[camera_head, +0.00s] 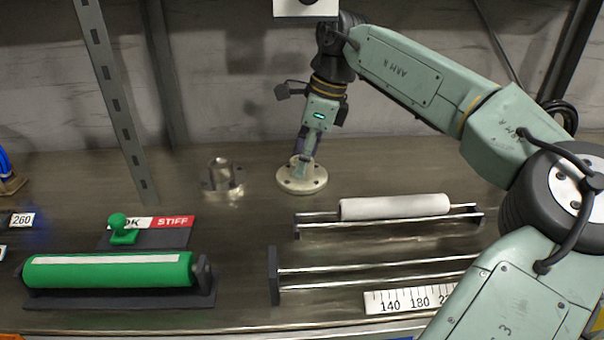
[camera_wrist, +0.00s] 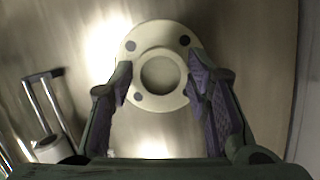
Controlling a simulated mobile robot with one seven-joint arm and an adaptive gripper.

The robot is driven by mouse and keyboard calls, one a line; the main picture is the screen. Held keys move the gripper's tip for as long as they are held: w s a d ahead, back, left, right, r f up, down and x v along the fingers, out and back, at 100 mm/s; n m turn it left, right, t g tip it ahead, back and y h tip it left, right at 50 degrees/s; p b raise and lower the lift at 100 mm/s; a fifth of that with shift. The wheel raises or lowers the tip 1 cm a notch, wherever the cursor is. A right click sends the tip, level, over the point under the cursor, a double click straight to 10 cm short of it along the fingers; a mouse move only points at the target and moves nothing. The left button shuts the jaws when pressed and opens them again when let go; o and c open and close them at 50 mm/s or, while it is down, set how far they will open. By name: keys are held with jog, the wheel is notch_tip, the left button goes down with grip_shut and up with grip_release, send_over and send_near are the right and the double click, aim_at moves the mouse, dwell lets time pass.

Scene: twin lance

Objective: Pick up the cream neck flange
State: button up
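The cream neck flange (camera_head: 314,184) stands upright on the metal bench, its round base flat and its neck pointing up. In the wrist view the flange (camera_wrist: 155,36) shows bolt holes in its base and an open bore. My gripper (camera_head: 303,168) points down right over the flange, its fingers down at the neck and partly covering it. In the wrist view my gripper (camera_wrist: 160,72) has its fingers spread, one on each side of the neck. The right finger looks closer to the neck; I cannot tell whether it touches.
A shiny metal flange (camera_head: 222,178) stands just left. A white roller (camera_head: 394,207) rests on rails at the front right, beside an empty rail rack (camera_head: 375,266). A green roller (camera_head: 108,270) and a green-knobbed piece (camera_head: 122,232) are at the front left. An upright post (camera_head: 115,100) rises behind.

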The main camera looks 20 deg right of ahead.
jog(key=c, duration=0.8)
jog(key=shift+r, duration=0.1)
